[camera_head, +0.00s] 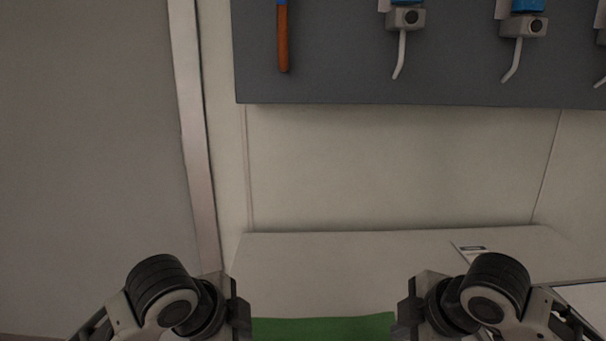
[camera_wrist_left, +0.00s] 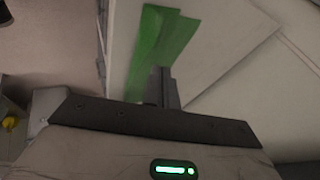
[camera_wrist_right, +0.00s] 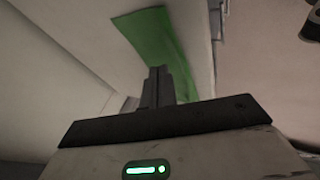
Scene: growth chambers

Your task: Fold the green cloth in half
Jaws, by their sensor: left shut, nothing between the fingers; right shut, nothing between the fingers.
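The green cloth (camera_head: 322,328) lies on the pale worktop, cut off by the bottom edge of the head view. In the left wrist view the cloth (camera_wrist_left: 160,40) shows two bands with a stepped far edge, as if layers overlap. In the right wrist view the cloth (camera_wrist_right: 165,45) is one strip. My left gripper (camera_wrist_left: 163,75) is shut and empty, its fingertips in front of the cloth in its wrist view. My right gripper (camera_wrist_right: 158,74) is shut and empty, also in front of the cloth. I cannot tell whether either touches it.
The pale worktop (camera_head: 340,270) is bare behind the cloth. A small label or card (camera_head: 470,248) lies at its right. A dark grey board (camera_head: 340,80) hangs on the wall above, with an orange-and-blue handled item (camera_head: 282,40) and several white hooked nozzles (camera_head: 401,55).

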